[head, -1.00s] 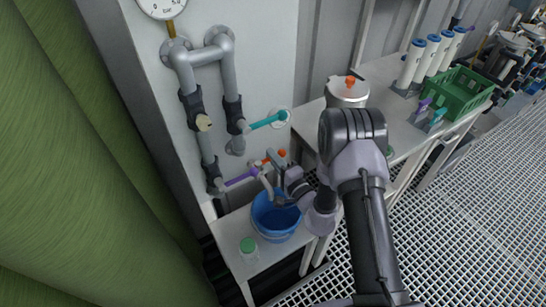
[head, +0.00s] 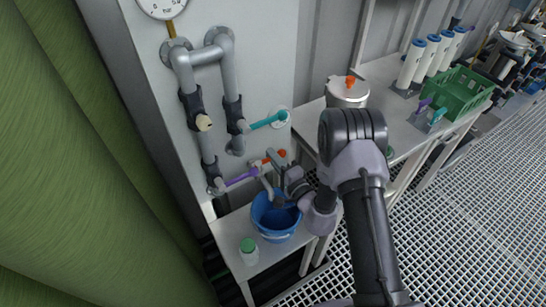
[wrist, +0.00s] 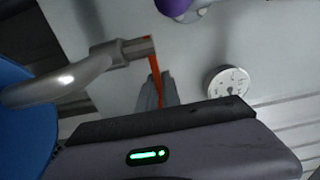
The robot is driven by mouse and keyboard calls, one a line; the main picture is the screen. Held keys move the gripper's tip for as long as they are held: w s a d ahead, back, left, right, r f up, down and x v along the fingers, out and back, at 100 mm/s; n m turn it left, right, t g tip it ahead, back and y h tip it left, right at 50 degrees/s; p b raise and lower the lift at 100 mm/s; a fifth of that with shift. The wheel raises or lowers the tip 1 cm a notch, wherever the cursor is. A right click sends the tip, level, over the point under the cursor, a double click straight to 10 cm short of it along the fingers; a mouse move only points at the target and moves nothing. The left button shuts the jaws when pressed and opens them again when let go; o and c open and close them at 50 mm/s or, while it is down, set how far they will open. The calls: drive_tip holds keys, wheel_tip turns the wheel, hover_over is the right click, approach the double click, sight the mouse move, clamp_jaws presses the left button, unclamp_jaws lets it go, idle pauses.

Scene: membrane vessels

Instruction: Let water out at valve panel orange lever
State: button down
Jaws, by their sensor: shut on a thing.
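The orange lever (head: 281,153) is low on the wall panel, above the blue bucket, partly covered by my gripper in the head view. In the wrist view the orange lever (wrist: 154,62) runs from the grey valve body down between my fingers. My gripper (wrist: 153,93) is shut on this lever; it also shows in the head view (head: 274,158). The curved grey spout (wrist: 62,84) leads from the valve over the blue bucket (wrist: 28,125). The bucket (head: 270,236) stands on the low table under the spout. I cannot make out a water stream.
A purple lever (head: 242,178) and a teal lever (head: 267,121) are on the pipes nearby. A green-capped jar (head: 248,250) stands beside the bucket. A steel pot (head: 346,94) and a green crate (head: 465,91) are on the bench. A green curtain (head: 75,170) hangs at left.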

drive_tip(key=shift+s+f, duration=0.1)
drive_tip(key=shift+s, duration=0.05)
drive_tip(key=shift+s+d+m+t+h, duration=0.2)
drive_tip(key=shift+m+t+h, duration=0.3)
drive_tip(key=shift+m+h, duration=0.3)
drive_tip(key=c, duration=1.5)
unclamp_jaws()
drive_tip(key=shift+c, duration=0.2)
